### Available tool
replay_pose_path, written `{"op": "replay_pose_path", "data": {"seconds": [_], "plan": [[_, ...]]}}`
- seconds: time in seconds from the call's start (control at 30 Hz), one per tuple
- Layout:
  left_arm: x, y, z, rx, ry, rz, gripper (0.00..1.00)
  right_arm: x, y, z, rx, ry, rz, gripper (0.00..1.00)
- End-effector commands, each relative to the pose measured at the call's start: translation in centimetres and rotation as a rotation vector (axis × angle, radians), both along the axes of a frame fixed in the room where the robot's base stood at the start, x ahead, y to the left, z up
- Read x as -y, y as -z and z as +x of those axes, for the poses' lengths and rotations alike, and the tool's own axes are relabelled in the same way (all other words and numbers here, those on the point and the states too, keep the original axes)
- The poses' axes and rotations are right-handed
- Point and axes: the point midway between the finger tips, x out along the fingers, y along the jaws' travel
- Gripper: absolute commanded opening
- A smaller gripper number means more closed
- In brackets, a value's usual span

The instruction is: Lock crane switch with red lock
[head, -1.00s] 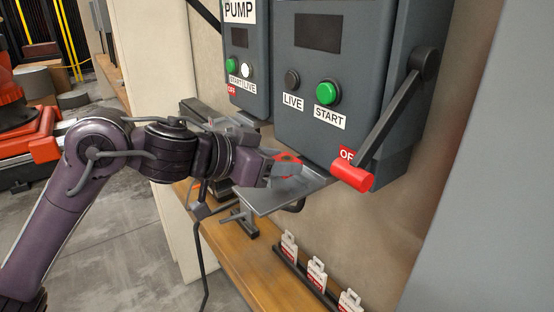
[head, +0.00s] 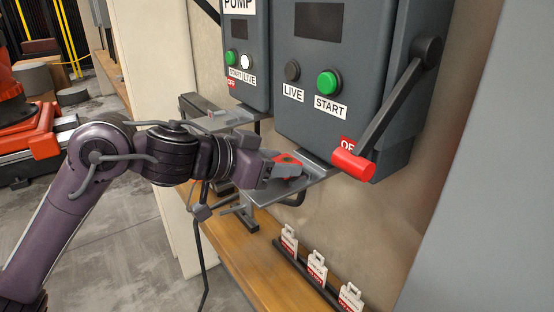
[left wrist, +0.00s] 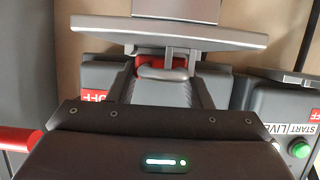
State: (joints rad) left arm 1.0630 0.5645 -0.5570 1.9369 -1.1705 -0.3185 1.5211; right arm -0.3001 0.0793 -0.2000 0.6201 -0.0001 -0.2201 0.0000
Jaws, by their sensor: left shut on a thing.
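The crane switch box (head: 340,90) is the larger grey box on the wall, with a dark screen, a dark LIVE button and a green START button. Its lever ends in a red handle (head: 352,164), which is down by the red OFF label. My left gripper (head: 291,166) is shut on the red lock (head: 288,170), just under the box at the grey metal shelf. In the left wrist view the red lock (left wrist: 162,67) shows between the fingers, partly hidden by them and by a grey bracket. My right gripper is out of view.
The grey shelf (head: 285,192) sticks out below the box, close to my left gripper. The PUMP box (head: 245,60) hangs to the left. A wooden bench (head: 240,250) below carries several white-and-red tags (head: 317,268) in a dark rail. A dark cable hangs beside the bench.

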Motion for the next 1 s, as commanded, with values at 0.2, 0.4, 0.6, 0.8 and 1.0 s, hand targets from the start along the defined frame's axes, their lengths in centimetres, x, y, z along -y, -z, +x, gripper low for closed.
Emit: {"op": "replay_pose_path", "data": {"seconds": [0.2,0.4,0.6,0.8,1.0], "plan": [[0.0,0.4,0.0,0.001,0.000,-0.001,0.17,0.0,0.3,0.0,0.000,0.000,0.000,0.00],[0.0,0.6,0.0,0.000,-0.001,0.001,0.61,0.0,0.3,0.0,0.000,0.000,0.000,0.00],[0.0,0.6,0.0,-0.001,-0.001,0.002,0.71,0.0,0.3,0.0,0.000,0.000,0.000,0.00],[-0.1,0.7,0.0,-0.002,-0.002,0.003,0.71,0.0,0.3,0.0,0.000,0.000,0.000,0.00],[-1.2,0.3,-0.7,0.002,-0.002,0.003,0.71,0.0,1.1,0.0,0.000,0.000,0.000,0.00]]}}
